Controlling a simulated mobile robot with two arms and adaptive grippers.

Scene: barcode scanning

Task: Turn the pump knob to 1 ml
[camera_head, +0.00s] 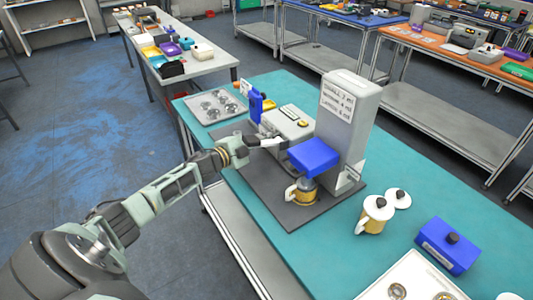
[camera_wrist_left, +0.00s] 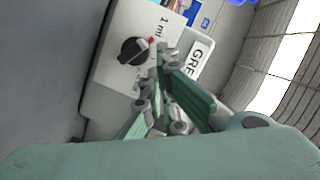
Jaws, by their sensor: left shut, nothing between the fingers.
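The pump knob (camera_wrist_left: 132,50) is a round black dial with a raised grip bar, on a light grey panel in the left wrist view. A red mark and the printed label "1 ml" (camera_wrist_left: 160,30) are beside it. I cannot tell exactly which mark the knob points at. My left gripper (camera_wrist_left: 157,84) is shut and empty, just below and to the right of the knob, seemingly apart from it. In the head view my left gripper (camera_head: 280,142) reaches in from the left at the grey machine (camera_head: 345,115). The knob cannot be made out there.
The machine has a blue head (camera_head: 314,155) over a mug (camera_head: 302,190) on a dark mat. A metal tray (camera_head: 215,107) lies behind on the teal table. A lidded jug (camera_head: 374,214), a blue box (camera_head: 447,246) and a white tray (camera_head: 412,278) stand at front right.

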